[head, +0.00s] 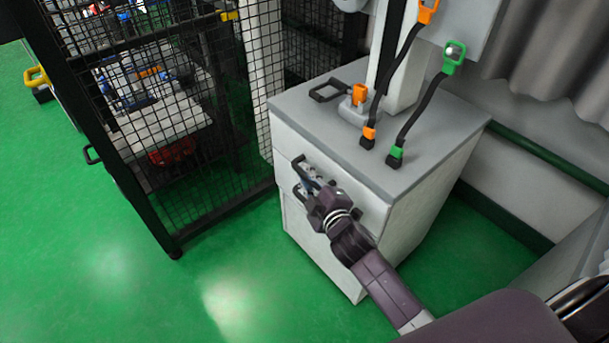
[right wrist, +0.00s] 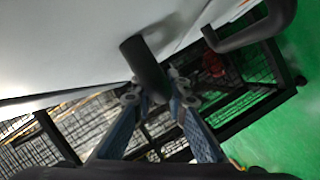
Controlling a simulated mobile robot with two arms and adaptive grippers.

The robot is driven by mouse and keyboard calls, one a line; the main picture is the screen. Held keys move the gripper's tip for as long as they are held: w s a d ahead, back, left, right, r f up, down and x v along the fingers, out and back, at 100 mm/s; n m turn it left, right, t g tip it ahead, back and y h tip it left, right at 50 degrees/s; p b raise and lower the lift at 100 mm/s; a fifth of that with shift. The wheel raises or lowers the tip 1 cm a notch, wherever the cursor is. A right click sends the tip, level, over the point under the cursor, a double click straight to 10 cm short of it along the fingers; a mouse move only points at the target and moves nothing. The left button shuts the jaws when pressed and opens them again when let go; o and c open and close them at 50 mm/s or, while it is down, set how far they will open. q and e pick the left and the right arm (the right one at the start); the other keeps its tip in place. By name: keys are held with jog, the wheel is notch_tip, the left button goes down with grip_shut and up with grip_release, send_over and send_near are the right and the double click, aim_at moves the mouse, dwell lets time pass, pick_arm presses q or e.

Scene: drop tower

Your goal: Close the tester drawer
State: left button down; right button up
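The tester cabinet (head: 425,225) is a light grey box with a darker grey top. Its upper drawer front (head: 360,194) faces left, and black handles (head: 299,162) stick out from the front. I cannot tell whether the drawer stands slightly out or is flush. My right gripper (head: 310,187) is at the handles and hides part of them. In the right wrist view, a black handle (right wrist: 144,62) comes from the white front and runs down between the fingertips of my right gripper (right wrist: 158,98). Whether the fingers press on it is unclear. My left gripper is out of view.
A black mesh cage (head: 165,130) stands left of the cabinet, close to its front. On the cabinet top are an orange part on a grey base (head: 357,101) and black straps with orange and green ends (head: 415,112). Green floor (head: 235,275) is clear in front.

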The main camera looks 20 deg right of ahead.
jog(key=o, duration=0.4)
jog(key=shift+w+d, duration=0.1)
jog(key=shift+d, duration=0.15)
jog(key=shift+s, duration=0.55)
jog(key=v, duration=1.1)
jog(key=shift+r, duration=0.15)
